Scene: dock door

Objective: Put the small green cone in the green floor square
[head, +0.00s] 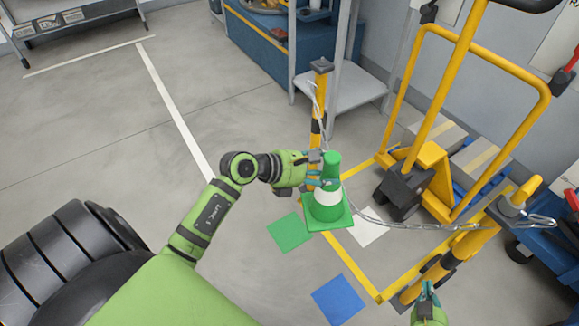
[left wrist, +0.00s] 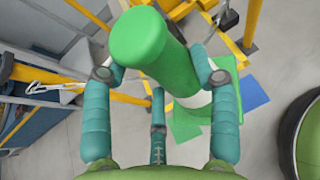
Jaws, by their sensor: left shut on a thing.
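The small green cone (head: 327,208) with a white band is in my left gripper (head: 318,168), which is shut on its upper part. In the left wrist view the cone (left wrist: 150,50) is between the teal fingers of the left gripper (left wrist: 158,85), its top toward the camera. The cone looks upright and appears raised above the floor. The green floor square (head: 289,231) lies just left of the cone's base in the head view. My right gripper (head: 427,295) is at the lower right, apart from the cone; its fingers are small in view.
A blue square (head: 338,300) and a white square (head: 367,232) lie nearby on the floor. Yellow-black posts (head: 319,105) with a chain (head: 410,224) stand beside the cone. A yellow pallet jack (head: 430,160) with boxes is at the right. The floor at the left is clear.

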